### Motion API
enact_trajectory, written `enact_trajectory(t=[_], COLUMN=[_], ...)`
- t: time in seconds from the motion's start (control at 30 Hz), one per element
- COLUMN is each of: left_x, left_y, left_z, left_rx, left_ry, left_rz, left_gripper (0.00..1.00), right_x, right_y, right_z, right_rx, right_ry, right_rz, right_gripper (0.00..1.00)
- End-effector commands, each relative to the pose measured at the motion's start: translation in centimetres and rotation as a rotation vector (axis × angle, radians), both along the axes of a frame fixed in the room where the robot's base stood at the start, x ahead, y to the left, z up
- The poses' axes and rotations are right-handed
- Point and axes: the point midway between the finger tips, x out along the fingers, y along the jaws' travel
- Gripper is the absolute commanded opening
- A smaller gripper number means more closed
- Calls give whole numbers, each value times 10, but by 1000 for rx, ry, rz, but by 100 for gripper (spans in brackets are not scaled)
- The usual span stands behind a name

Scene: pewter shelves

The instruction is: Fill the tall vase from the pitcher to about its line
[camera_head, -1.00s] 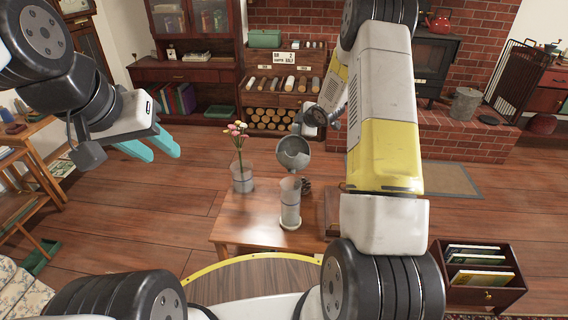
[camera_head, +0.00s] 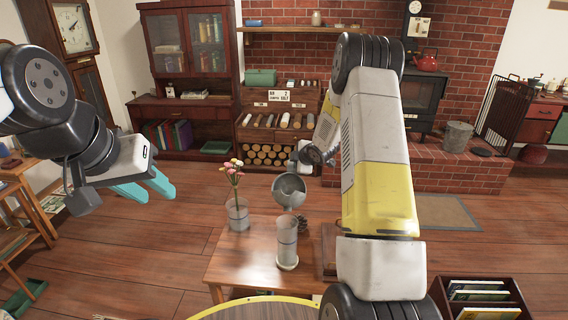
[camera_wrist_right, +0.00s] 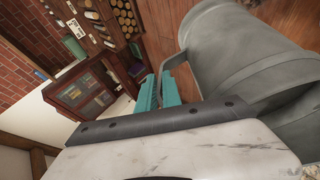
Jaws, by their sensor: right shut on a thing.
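The grey metal pitcher (camera_head: 289,191) is tilted, its open mouth facing my head camera, just above the tall clear vase (camera_head: 287,245). In the right wrist view the pitcher's grey body (camera_wrist_right: 235,55) fills the right side. My right gripper (camera_wrist_right: 163,92) is shut on its handle; in the head view the gripper is small behind the pitcher. The tall vase stands upright on a pale round base on the low wooden table (camera_head: 240,262). I cannot make out a stream or the water level. My left gripper (camera_head: 158,188) is open and empty, in the air left of the table.
A clear vase with flowers (camera_head: 238,214) stands on the table left of the tall vase. A small dark object (camera_head: 302,222) lies behind it. A file box (camera_head: 485,292) is at the lower right.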

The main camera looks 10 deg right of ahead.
Motion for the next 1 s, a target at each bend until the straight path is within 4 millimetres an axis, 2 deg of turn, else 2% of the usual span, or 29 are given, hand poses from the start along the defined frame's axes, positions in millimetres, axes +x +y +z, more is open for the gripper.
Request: enact_trajectory(t=[1.0], left_x=[0], left_y=[0], left_z=[0], left_rx=[0], left_ry=[0], left_rz=[0], left_gripper=[36], right_x=[-3], right_y=[1], right_z=[11], right_rx=[-9], right_ry=[-46], right_rz=[3], right_gripper=[0])
